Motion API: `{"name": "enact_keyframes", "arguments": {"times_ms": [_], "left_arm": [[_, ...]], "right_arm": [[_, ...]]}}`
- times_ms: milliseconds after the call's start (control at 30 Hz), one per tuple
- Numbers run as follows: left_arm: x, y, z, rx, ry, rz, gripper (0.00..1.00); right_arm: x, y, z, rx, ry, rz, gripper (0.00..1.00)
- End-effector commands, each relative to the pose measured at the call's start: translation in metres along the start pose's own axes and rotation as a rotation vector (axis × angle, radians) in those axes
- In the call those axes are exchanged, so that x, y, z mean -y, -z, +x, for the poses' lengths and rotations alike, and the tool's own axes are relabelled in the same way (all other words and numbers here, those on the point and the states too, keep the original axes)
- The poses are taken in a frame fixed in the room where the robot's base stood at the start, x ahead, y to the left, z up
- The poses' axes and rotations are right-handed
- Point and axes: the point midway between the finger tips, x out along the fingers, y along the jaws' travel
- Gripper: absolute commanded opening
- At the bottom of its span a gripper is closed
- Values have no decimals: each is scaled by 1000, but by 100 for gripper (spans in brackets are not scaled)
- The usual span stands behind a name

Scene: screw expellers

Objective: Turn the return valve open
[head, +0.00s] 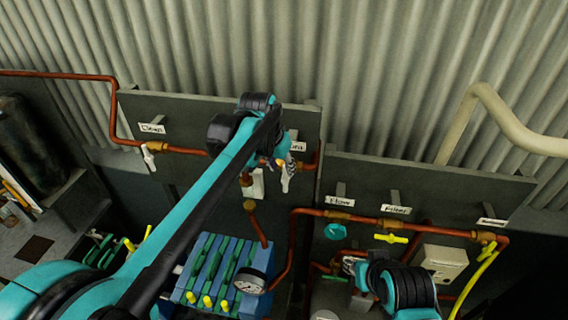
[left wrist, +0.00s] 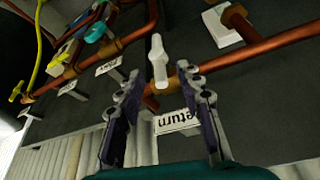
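The return valve's white handle (left wrist: 158,60) stands out from a copper pipe in the left wrist view, above the Return label (left wrist: 177,122), which is partly covered by a finger. In the head view the handle (head: 285,184) shows just below my left gripper (head: 290,165). In the left wrist view my left gripper (left wrist: 162,88) is open, with one finger to either side of the handle's line. The handle lies beyond the fingertips, and no contact is seen.
Copper pipes run along dark panels. A white Clean valve (head: 149,157) is at left; a teal Flow valve (head: 335,231) and a yellow Filter valve (head: 391,238) are at right. A gauge (head: 251,282) and a blue-green filter press (head: 215,272) stand below.

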Motion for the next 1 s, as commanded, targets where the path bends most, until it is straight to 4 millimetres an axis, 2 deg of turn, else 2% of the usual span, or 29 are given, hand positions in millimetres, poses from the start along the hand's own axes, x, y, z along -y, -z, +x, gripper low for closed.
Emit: {"name": "enact_keyframes", "arguments": {"times_ms": [200,400,533,767,800,900,933,1000], "left_arm": [[0,0,36,0,1,-1,36],[1,0,62,-1,1,-2,36],[0,-1,70,-1,1,-2,36],[1,-1,71,0,1,-2,36],[1,-1,71,-1,1,-2,31],[1,-1,71,-1,1,-2,5],[1,-1,71,-1,1,-2,0],[1,-1,71,-1,1,-2,0]], "right_arm": [[0,2,-3,0,0,0,38],[0,4,-6,0,0,0,38],[0,5,-7,0,0,0,38],[0,5,-6,0,0,0,38],[0,5,-6,0,0,0,38],[0,5,-6,0,0,0,38],[0,5,-6,0,0,0,38],[0,5,-6,0,0,0,38]]}}
